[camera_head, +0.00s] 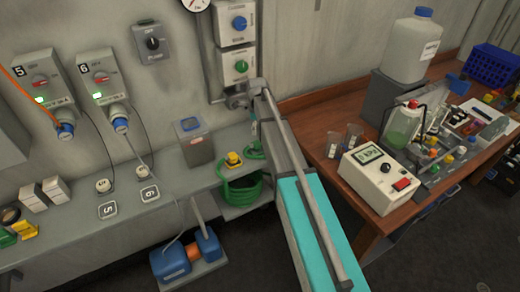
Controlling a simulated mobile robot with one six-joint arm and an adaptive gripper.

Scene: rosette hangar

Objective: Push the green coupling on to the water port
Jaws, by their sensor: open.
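The green coupling cannot be made out clearly; a coiled green hose (243,191) hangs at the bench's front edge, and its upper end (254,152) rises close beside my arm. A grey wall box with a green knob (241,66) is mounted below a similar box with a blue knob (239,23). The water port itself cannot be told apart; pipes run beneath the boxes. My gripper (240,101) is open, small in the picture, just below the green-knob box at the far end of my arm. Its fingers are partly hidden, and nothing is seen held.
A yellow knob (233,160) and grey canister (195,142) stand on the grey bench (145,190). A blue pump-like unit (187,256) sits below. At right, a wooden table (318,165) carries a meter (381,178), bottles and a large white jug (413,47).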

